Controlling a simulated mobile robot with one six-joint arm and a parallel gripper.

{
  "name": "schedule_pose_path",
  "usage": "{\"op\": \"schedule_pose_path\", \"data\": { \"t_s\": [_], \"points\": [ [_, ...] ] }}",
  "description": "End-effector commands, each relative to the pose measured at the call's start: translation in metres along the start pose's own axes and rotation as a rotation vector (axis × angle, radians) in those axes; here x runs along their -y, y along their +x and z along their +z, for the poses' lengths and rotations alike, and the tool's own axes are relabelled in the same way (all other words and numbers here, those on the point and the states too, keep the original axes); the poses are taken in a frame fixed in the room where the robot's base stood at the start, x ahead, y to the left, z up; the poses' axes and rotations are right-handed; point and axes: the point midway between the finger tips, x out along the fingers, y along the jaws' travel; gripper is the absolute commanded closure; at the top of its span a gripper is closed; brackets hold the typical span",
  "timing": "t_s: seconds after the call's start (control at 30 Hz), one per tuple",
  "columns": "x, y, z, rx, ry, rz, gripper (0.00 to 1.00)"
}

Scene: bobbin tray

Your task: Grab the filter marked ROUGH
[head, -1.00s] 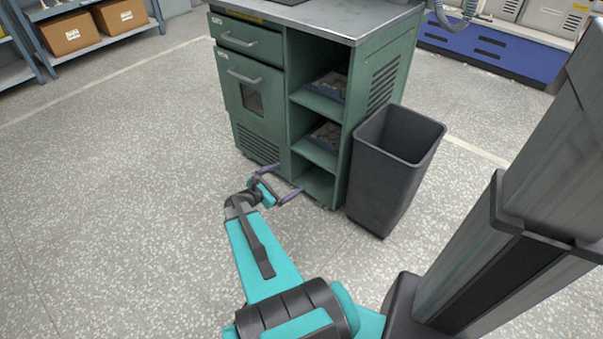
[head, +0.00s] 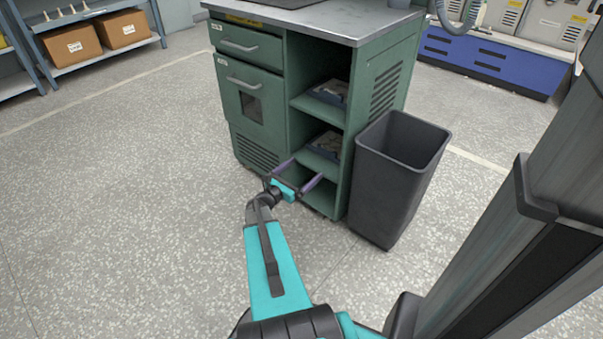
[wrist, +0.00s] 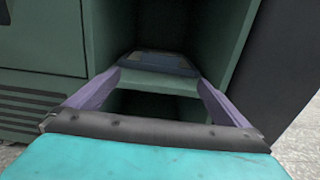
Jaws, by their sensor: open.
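Two dark, flat items sit in the open shelves of the green cabinet (head: 360,150): one on the upper shelf (head: 331,92), one on the middle shelf (head: 326,144). No ROUGH marking can be read, and I cannot tell whether either is a filter. My gripper (head: 298,172) is open and empty, in front of the lower shelf openings. In the wrist view its purple fingers (wrist: 158,78) point into the cabinet. A dark, blue-grey item (wrist: 160,63) lies on a shelf beyond and between the fingertips, apart from them.
A dark grey bin (head: 400,180) stands close against the cabinet's right side. A drawer (head: 247,42) and a door (head: 250,95) are shut on its left. Boxes (head: 72,45) stand on a rack at the far left. The floor to the left is clear.

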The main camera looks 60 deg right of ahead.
Motion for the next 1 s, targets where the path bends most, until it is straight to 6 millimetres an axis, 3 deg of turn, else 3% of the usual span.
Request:
{"op": "schedule_pose_path", "data": {
  "t_s": [0.27,1.0],
  "points": [
    [0.000,0.021,-0.002,0.000,0.001,-0.002,0.00],
    [0.000,0.116,-0.003,0.000,0.001,-0.002,0.00]
  ]
}}
